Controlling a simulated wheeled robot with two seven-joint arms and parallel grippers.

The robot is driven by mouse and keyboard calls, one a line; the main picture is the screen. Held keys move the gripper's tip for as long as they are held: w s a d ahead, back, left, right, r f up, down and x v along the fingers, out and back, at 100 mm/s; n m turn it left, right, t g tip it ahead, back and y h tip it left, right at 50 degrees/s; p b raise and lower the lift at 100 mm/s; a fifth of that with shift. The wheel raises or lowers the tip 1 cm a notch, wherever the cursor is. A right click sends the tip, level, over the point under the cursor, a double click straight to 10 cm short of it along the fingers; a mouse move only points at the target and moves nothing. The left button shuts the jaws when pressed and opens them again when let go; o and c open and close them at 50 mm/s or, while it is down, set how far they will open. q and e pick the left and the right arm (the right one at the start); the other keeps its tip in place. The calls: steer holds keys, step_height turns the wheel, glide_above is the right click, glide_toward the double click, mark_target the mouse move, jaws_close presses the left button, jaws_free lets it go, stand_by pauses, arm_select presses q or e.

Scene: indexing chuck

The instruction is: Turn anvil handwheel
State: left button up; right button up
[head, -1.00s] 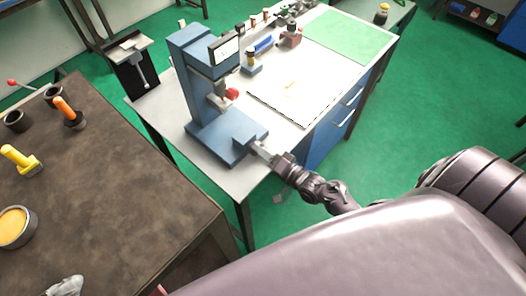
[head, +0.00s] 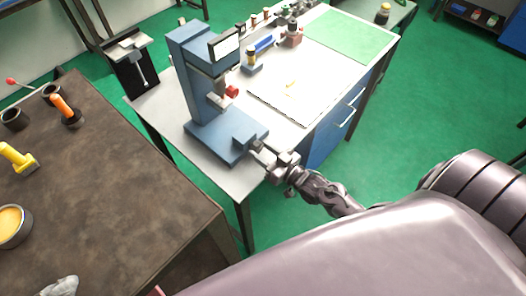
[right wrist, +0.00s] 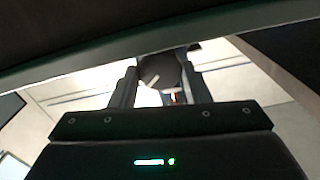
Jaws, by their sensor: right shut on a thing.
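The blue bench machine (head: 190,75) stands upright on the white-topped bench, with a flat blue base (head: 213,145) and a small red part (head: 232,91) at its column. My right gripper (head: 262,152) is at the front corner of this base, beside a raised blue block. In the right wrist view, my right gripper (right wrist: 160,76) has its two fingers on either side of a dark grey round part (right wrist: 158,70), apparently the handwheel, and is shut on it. The fingers and the blue block hide most of the wheel in the head view. My left gripper is not in view.
The white bench top (head: 165,95) also holds a pale board (head: 290,97), a green mat (head: 350,37) and small items along the back. A brown table (head: 120,190) at left carries orange- and yellow-handled tools and a round tin. Green floor is open at right.

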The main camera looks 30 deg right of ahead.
steer(key=n, duration=0.4)
steer(key=shift+a+f+n+b, duration=0.1)
steer(key=shift+f+n+b, duration=0.05)
steer(key=shift+n+b, duration=0.2)
steer(key=n+b, duration=0.1)
steer(key=n, duration=0.3)
steer(key=shift+s+n, duration=0.1)
steer(key=shift+n, duration=0.15)
steer(key=n, duration=0.4)
steer(key=shift+f+n+b, duration=0.1)
steer(key=shift+n+b, duration=0.2)
steer(key=n, duration=0.4)
steer(key=shift+n, duration=0.3)
steer(key=o, duration=1)
steer(key=shift+c, duration=0.2)
steer(key=shift+s, duration=0.1)
steer(key=shift+b, duration=0.3)
